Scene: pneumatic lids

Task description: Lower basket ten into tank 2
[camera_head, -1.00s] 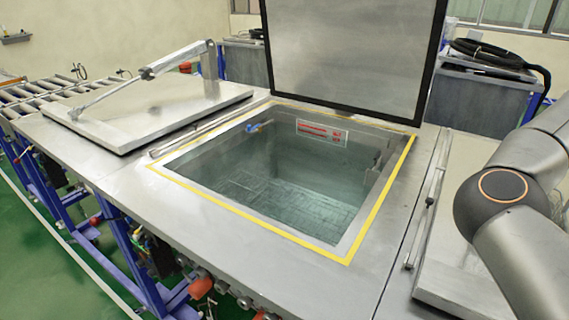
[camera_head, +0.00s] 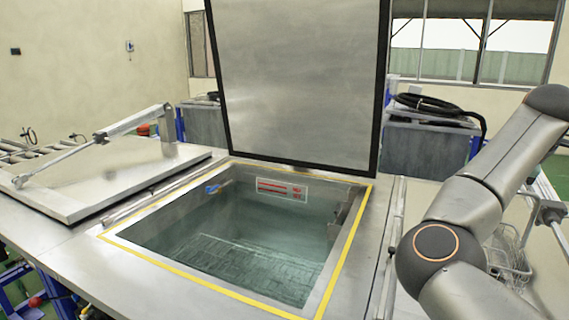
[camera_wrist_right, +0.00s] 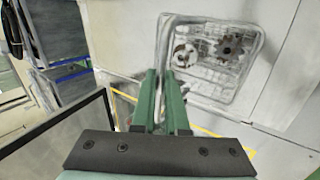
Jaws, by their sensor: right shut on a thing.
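A wire basket (camera_head: 512,258) shows partly behind my right arm at the right of the head view. In the right wrist view the basket (camera_wrist_right: 228,82) holds metal parts, including a gear-like one (camera_wrist_right: 231,46). My right gripper (camera_wrist_right: 161,78) is shut on the basket's handle, whose upright bar runs between the green fingers. No number on the basket can be read. The open tank (camera_head: 345,240) has a yellow-taped rim and clear liquid inside, with no basket in it. A red-and-white label on its back wall is too small to read. My left gripper is out of view.
The tank's large lid (camera_head: 295,85) stands upright behind the opening. A closed lid (camera_head: 95,180) with a lever arm lies to the left. A grey unit with a black hose (camera_head: 435,105) stands behind. The opening itself is clear.

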